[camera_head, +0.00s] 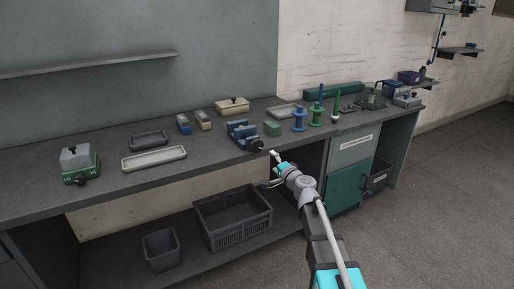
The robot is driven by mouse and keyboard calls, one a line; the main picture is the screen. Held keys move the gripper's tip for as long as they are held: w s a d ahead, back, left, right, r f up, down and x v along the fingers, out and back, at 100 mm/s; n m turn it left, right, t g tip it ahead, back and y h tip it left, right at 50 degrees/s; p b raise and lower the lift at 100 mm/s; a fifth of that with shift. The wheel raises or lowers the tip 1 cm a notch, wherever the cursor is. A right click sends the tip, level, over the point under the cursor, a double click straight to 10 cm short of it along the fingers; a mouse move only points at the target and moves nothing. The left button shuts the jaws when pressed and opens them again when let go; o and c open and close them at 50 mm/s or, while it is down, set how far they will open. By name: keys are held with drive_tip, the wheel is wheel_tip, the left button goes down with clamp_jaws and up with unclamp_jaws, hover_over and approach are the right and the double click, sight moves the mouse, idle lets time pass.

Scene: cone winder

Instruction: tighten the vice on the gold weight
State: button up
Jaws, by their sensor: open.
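The blue vice (239,131) stands at the front edge of the bench, near the middle of the view. Its dark round screw end (256,145) faces the front right. I cannot make out a gold weight between the jaws at this size. My gripper (270,168) is open and looks empty, just in front of the bench edge and to the lower right of the vice. It appears apart from the vice.
On the bench (215,165) are a pale tray (154,158), a green block (272,129), blue (299,122) and green (316,117) spools, and a green-based scale (80,165). A black crate (232,217) sits below. Floor at right is clear.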

sight(258, 147)
drive_tip(key=n, duration=1.2)
drive_tip(key=shift+s+d, duration=0.25)
drive_tip(key=shift+w, duration=0.1)
drive_tip(key=x, duration=1.3)
drive_tip(key=shift+w+a, duration=0.25)
drive_tip(key=shift+a, duration=0.05)
drive_tip(key=c, duration=0.9)
drive_tip(key=shift+m, duration=1.2)
